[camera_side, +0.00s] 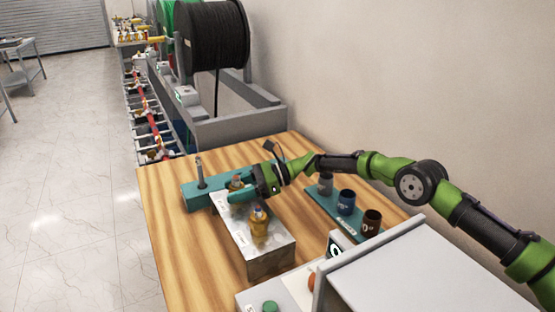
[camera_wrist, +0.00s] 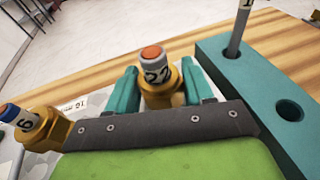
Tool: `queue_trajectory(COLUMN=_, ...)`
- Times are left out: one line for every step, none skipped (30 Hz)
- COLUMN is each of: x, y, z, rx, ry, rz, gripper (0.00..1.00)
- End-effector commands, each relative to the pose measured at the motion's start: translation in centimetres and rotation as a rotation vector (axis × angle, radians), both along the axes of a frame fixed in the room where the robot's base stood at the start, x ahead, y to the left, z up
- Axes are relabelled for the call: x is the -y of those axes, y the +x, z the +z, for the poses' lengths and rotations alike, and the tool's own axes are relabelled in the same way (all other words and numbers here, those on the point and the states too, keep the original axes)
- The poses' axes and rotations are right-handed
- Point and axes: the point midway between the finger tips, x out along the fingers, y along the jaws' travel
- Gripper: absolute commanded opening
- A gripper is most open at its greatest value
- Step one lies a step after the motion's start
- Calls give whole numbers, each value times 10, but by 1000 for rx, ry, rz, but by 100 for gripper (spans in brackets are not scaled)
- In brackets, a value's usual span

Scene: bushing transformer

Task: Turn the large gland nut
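A brass gland nut (camera_wrist: 160,88) with an orange top and a white band marked "22" stands between my gripper's teal fingers (camera_wrist: 160,92) in the wrist view. The fingers lie close on either side of it; whether they touch it I cannot tell. In the side view my gripper (camera_side: 245,192) is at the far end of a metal block (camera_side: 268,262), and it partly hides the brass nut (camera_side: 236,183) there. A second brass gland (camera_side: 259,225) stands nearer on the block; in the wrist view this other gland (camera_wrist: 38,128) has a blue top and is tilted at the left.
A teal bar (camera_side: 203,196) with an upright rod (camera_side: 199,172) and an empty hole lies close beyond my gripper. A teal rack (camera_side: 333,212) with several dark cylinders stands to the right. Bare wooden table (camera_side: 170,235) lies to the left.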

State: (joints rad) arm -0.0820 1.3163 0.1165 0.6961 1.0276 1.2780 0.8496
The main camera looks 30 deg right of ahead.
Motion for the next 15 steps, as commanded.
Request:
queue_trajectory(x=1, y=1, z=2, rx=7, ry=-1, rz=-3, gripper=58)
queue_trajectory(x=1, y=1, z=2, rx=7, ry=-1, rz=-3, gripper=62)
queue_trajectory(x=1, y=1, z=2, rx=7, ry=-1, rz=-2, gripper=69)
queue_trajectory(x=1, y=1, z=2, rx=6, ry=-1, rz=-3, gripper=73)
queue_trajectory(x=1, y=1, z=2, rx=6, ry=-1, rz=-3, gripper=78)
queue_trajectory(x=1, y=1, z=1, rx=5, ry=0, rz=-3, gripper=84)
queue_trajectory(x=1, y=1, z=1, rx=5, ry=0, rz=-2, gripper=88)
queue_trajectory(x=1, y=1, z=1, rx=4, ry=0, rz=-2, gripper=93)
queue_trajectory(x=0, y=1, z=1, rx=4, ry=0, rz=-2, gripper=99)
queue_trajectory(x=0, y=1, z=1, rx=4, ry=0, rz=-2, gripper=100)
queue_trajectory(x=0, y=1, z=1, rx=4, ry=0, rz=-2, gripper=100)
queue_trajectory(x=0, y=1, z=1, rx=3, ry=0, rz=-1, gripper=100)
queue_trajectory(x=0, y=1, z=1, rx=3, ry=0, rz=-1, gripper=100)
queue_trajectory(x=0, y=0, z=1, rx=3, ry=0, rz=-1, gripper=100)
queue_trajectory(x=0, y=0, z=1, rx=2, ry=-1, rz=-1, gripper=100)
